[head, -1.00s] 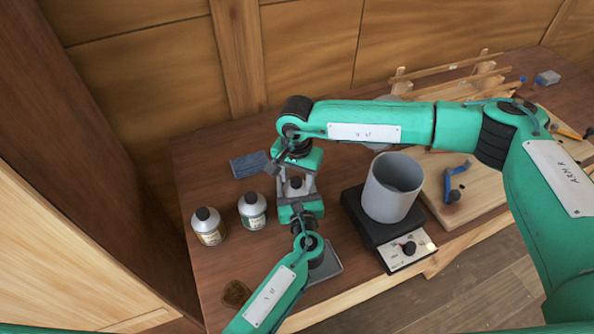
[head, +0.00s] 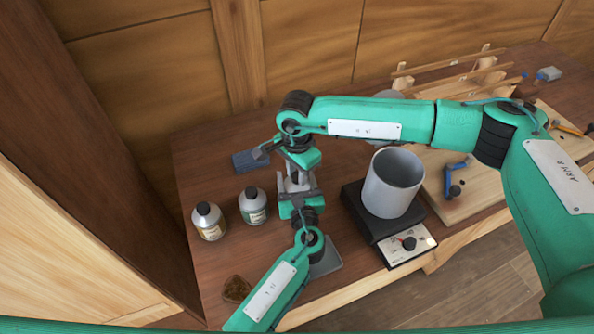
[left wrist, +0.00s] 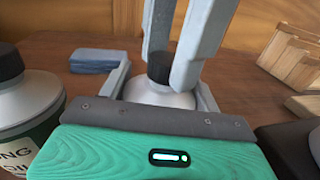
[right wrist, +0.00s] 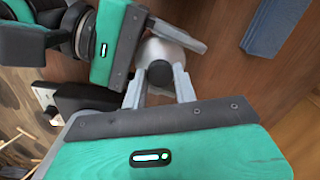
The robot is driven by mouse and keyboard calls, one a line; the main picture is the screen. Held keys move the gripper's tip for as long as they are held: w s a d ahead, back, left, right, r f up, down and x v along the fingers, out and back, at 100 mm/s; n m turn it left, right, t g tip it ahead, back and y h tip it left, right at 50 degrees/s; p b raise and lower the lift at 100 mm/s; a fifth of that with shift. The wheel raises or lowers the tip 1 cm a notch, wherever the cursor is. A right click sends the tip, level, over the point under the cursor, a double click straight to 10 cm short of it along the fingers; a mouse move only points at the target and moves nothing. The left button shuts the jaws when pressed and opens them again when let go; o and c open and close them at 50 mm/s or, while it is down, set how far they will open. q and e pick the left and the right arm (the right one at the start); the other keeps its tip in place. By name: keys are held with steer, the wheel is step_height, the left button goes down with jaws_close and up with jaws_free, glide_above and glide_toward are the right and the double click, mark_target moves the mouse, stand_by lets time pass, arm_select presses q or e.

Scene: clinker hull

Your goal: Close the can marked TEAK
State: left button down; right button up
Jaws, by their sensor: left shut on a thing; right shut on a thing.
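A grey can with a black cap stands between my two grippers; its shoulder (left wrist: 145,92) shows in the left wrist view and its top (right wrist: 168,46) in the right wrist view. Its label is hidden, so I cannot read TEAK. My left gripper (left wrist: 163,90) is shut on the can's body from the side. My right gripper (right wrist: 160,84) points down from above, shut on the black cap (right wrist: 160,73). The cap sits at the can's neck; whether it is fully seated I cannot tell.
Two similar capped cans (head: 208,222) (head: 253,207) stand to the left; the nearer one in the left wrist view has a partly visible label. A blue-grey block (head: 247,161) lies behind.

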arm_select(q)
steer(key=shift+w+a, duration=0.1)
steer(key=shift+a, duration=0.1)
arm_select(e)
steer(key=m, duration=0.6)
steer(key=shift+s+d+f+m, duration=0.1)
steer(key=shift+m, duration=0.2)
steer(key=m, duration=0.7)
steer(key=o, duration=1.1)
arm_select(q)
steer(key=shift+d, duration=0.15)
arm_select(e)
steer(key=shift+a, duration=0.2)
steer(key=shift+r, duration=2.35)
steer(key=shift+c, duration=0.3)
